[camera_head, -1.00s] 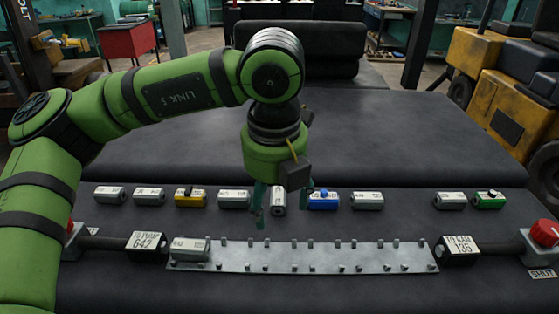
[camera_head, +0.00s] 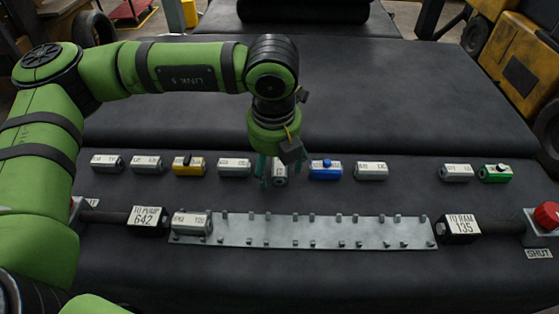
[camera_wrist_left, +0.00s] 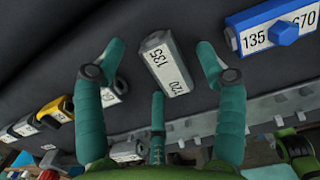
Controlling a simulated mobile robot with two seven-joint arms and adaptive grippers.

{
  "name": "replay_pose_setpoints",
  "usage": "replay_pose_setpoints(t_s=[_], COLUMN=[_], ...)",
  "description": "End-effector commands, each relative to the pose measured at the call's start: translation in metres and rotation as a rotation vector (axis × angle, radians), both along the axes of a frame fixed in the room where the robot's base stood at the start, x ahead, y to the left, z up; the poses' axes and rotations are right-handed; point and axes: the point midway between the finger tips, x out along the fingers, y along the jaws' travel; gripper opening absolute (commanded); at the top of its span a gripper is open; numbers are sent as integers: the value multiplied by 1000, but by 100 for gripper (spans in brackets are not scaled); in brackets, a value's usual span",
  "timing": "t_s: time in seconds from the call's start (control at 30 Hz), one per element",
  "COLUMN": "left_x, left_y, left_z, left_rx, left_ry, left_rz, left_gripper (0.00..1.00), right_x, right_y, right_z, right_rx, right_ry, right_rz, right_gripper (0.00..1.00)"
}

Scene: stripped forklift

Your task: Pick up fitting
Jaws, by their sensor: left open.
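My left gripper (camera_head: 273,180) hangs over the row of fittings, fingers pointing down. In the left wrist view its teal fingers (camera_wrist_left: 160,70) are open, one on each side of a grey fitting (camera_wrist_left: 167,62) labelled 135 and 720. I cannot tell if any finger touches it. In the head view this fitting (camera_head: 280,174) is partly hidden by the gripper. A blue fitting (camera_head: 326,170) lies to its right and reads 135 and 670 in the wrist view (camera_wrist_left: 275,28). A grey fitting (camera_head: 234,168) and a yellow fitting (camera_head: 188,166) lie to its left. My right gripper is not in view.
A metal rail (camera_head: 300,234) with pegs runs in front of the row, with one grey fitting (camera_head: 192,224) at its left end. Blocks marked 642 (camera_head: 147,217) and 135 (camera_head: 459,229) flank it. A green fitting (camera_head: 495,173) and red knob (camera_head: 546,215) are at right.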

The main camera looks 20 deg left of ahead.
Motion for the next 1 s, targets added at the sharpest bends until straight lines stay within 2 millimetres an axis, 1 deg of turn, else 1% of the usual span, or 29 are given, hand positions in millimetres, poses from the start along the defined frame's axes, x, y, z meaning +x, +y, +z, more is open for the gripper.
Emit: replay_pose_setpoints(t_s=[0.03, 0.17, 0.27, 0.3, 0.33, 0.47, 0.5, 0.77, 0.87, 0.97, 1.0], left_x=[0, 0, 0, 0, 0, 0, 0, 1, 1, 1, 2], left_y=[0, 0, 0, 0, 0, 0, 0, 0, 0, -1, -1], left_z=[-1, -1, -1, 0, 0, 0, 0, 1, 7, 17, 24], left_rx=[0, 0, 0, 0, 0, 0, 0, -1, -1, -2, -3], left_ry=[0, 0, -1, -1, -1, 0, -1, -2, -3, -5, -8], left_rz=[0, 0, 0, 0, 1, 1, 1, 1, 2, 1, 1], left_gripper=[71, 71, 35, 19, 7, 6, 0, 0, 0, 0, 0], right_x=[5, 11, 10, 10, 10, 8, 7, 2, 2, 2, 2], right_y=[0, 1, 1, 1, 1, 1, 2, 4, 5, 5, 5], right_z=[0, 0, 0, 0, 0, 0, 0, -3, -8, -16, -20], right_rx=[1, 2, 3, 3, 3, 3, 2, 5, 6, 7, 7], right_ry=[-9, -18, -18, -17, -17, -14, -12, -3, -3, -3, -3], right_rz=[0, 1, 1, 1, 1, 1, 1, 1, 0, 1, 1], right_gripper=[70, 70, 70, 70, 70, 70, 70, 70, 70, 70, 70])
